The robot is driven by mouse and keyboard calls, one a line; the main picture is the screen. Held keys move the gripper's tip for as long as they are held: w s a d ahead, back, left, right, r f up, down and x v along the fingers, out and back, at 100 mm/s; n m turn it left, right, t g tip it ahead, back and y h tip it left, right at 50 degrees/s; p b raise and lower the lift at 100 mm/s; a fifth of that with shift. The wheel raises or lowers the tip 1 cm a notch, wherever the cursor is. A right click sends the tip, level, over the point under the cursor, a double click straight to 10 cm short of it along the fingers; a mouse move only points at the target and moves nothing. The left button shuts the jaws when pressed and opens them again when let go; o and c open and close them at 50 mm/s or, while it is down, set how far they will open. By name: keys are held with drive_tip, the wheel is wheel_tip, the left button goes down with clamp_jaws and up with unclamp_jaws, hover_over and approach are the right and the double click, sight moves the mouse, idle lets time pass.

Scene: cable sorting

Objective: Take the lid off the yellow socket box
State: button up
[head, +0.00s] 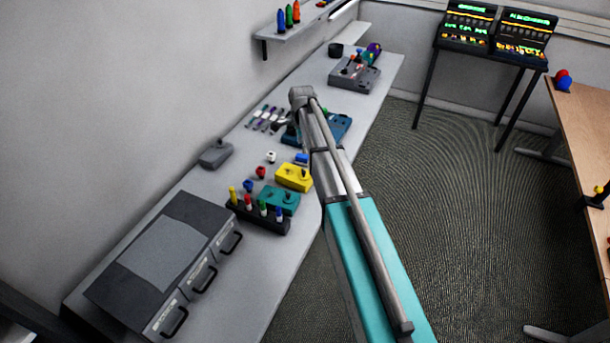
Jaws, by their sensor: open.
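The yellow socket box (289,182) sits on the grey bench, left of my arm. A dark knob (304,173) stands on its top, which looks covered; I cannot make out the lid's seam. My arm reaches up the picture from the bottom right, passing close to the right of the yellow box in this view. The arm's grey elbow-like end (301,96) shows beyond the box. My gripper's fingers do not show; they are hidden behind the arm or outside the picture.
A teal box (279,200) with a knob and a dark rack (257,216) of coloured pegs stand nearer. A grey box (215,154) is at the left. White, red and blue small parts lie between. A blue box (333,128) sits behind my arm. A dark drawer unit (205,263) fills the near end.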

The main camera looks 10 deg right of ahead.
sight(304, 172)
drive_tip(key=shift+f, duration=0.1)
wheel_tip(304, 172, down, 8)
drive_tip(key=b, duration=0.8)
drive_tip(key=shift+d+f+b, duration=0.1)
drive_tip(key=shift+f+b, duration=0.1)
drive_tip(key=shift+b, duration=0.1)
drive_tip(key=shift+f, duration=0.1)
drive_tip(key=shift+d+f+b, duration=0.15)
drive_tip(key=shift+f+b, duration=2.35)
drive_tip(key=shift+b, duration=0.1)
drive_tip(key=c, duration=0.8)
